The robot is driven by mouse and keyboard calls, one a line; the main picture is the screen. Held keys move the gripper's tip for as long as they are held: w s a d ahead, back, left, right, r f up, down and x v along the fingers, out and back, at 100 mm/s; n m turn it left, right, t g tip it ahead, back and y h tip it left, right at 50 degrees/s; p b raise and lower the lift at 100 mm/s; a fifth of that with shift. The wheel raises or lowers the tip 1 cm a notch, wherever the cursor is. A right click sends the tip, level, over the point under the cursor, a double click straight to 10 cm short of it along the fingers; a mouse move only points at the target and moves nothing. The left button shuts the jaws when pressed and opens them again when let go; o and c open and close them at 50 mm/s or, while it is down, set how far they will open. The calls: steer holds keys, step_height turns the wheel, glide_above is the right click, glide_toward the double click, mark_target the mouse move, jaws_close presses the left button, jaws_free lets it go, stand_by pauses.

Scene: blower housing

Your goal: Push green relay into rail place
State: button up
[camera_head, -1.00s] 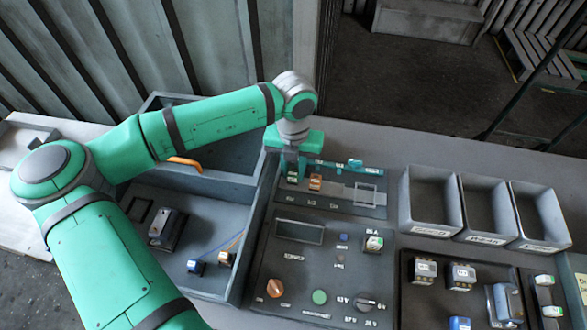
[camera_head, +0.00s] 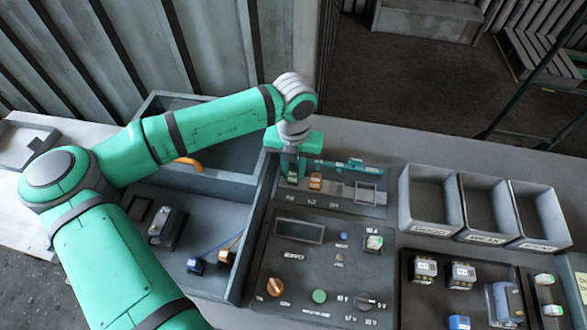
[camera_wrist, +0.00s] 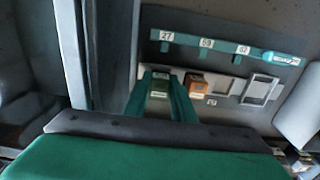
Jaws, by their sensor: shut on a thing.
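My gripper (camera_head: 292,170) points down at the left end of the rail panel (camera_head: 340,207) in the head view. In the wrist view its two green fingers (camera_wrist: 162,100) are shut on the green relay (camera_wrist: 160,87), which shows as a dark green block with a pale label between them. The relay is at the leftmost place, below the "27" tag. Its lower part is hidden, so I cannot tell how deep it sits. In the head view it is mostly hidden by the fingers.
An orange relay (camera_wrist: 196,83) stands close to the right of my fingers. A teal labelled strip (camera_wrist: 215,47) runs behind. An empty framed slot (camera_wrist: 260,89) lies further right. The grey box wall (camera_head: 262,200) is close on the left, and grey bins (camera_head: 432,198) stand right.

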steer(key=shift+f, duration=0.6)
steer(key=o, duration=0.9)
step_height(320, 180, up, 11)
steer(key=shift+f, duration=0.1)
stand_by(0.5)
